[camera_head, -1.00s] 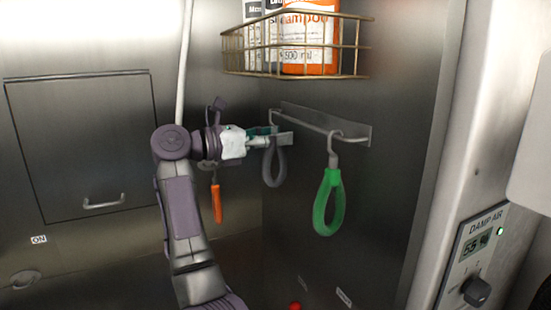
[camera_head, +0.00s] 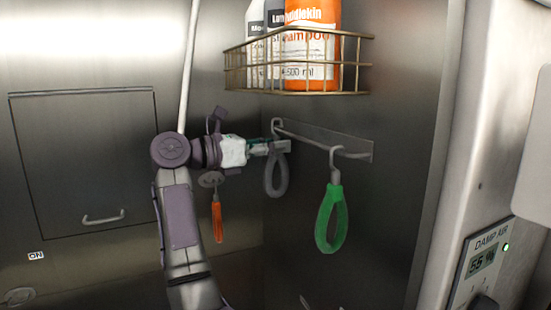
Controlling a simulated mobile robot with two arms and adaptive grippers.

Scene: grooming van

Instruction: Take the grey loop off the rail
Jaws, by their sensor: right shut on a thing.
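The grey loop (camera_head: 276,178) hangs by a hook at the left end of the wall rail (camera_head: 322,143). My right gripper (camera_head: 277,147) reaches in from the left and is shut on the top of the grey loop, near its hook. The hook still appears to be over the rail; the jaws partly hide the exact contact. A green loop (camera_head: 331,218) hangs from its own hook on the right part of the rail. My left gripper is out of view.
A wire basket (camera_head: 297,88) with shampoo bottles (camera_head: 313,45) is fixed above the rail. An orange-handled tool (camera_head: 217,222) hangs behind my arm. A control panel (camera_head: 486,262) stands at the right. Below the rail the wall is mostly clear.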

